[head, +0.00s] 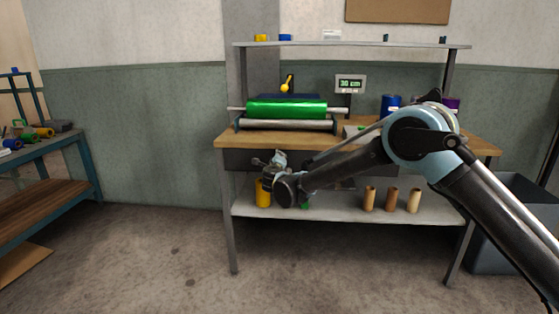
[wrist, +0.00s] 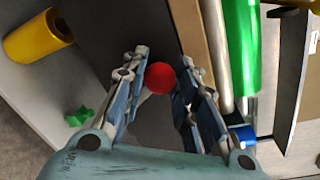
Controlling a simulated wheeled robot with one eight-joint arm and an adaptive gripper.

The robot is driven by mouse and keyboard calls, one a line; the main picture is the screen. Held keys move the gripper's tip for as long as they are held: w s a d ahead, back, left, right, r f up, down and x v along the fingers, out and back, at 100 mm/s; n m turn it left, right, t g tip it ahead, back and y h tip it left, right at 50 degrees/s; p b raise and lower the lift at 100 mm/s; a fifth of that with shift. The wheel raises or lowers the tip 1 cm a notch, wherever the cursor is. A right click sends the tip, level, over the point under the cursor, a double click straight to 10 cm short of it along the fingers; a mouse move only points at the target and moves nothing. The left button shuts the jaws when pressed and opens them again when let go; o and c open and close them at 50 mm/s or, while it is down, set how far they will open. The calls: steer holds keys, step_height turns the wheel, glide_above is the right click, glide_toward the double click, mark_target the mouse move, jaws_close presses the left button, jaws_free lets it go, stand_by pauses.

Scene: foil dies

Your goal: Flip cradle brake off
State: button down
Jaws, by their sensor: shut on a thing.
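A red ball knob (wrist: 160,77) sits between my gripper's two fingers (wrist: 158,80) in the wrist view, and they are shut on it. In the head view my gripper (head: 268,161) is at the bench's front edge, below the left part of the top, and the knob cannot be seen there. The cradle (head: 290,125) stands on the bench top and bears a shiny green foil roll (head: 287,109). The roll also shows in the wrist view (wrist: 243,45).
A yellow roll (head: 262,193) and several tan cores (head: 391,199) stand on the lower shelf (head: 335,211). A small green piece (wrist: 79,117) lies there too. A display (head: 350,84), a yellow-knobbed lever (head: 285,87) and a blue roll (head: 390,104) are behind. Open floor lies in front.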

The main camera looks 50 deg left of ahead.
steer(key=c, duration=1.2)
jaws_free()
steer(key=shift+f, duration=0.1)
steer(key=shift+c, duration=0.2)
steer(key=v, duration=1.2)
steer(key=shift+w, duration=0.2)
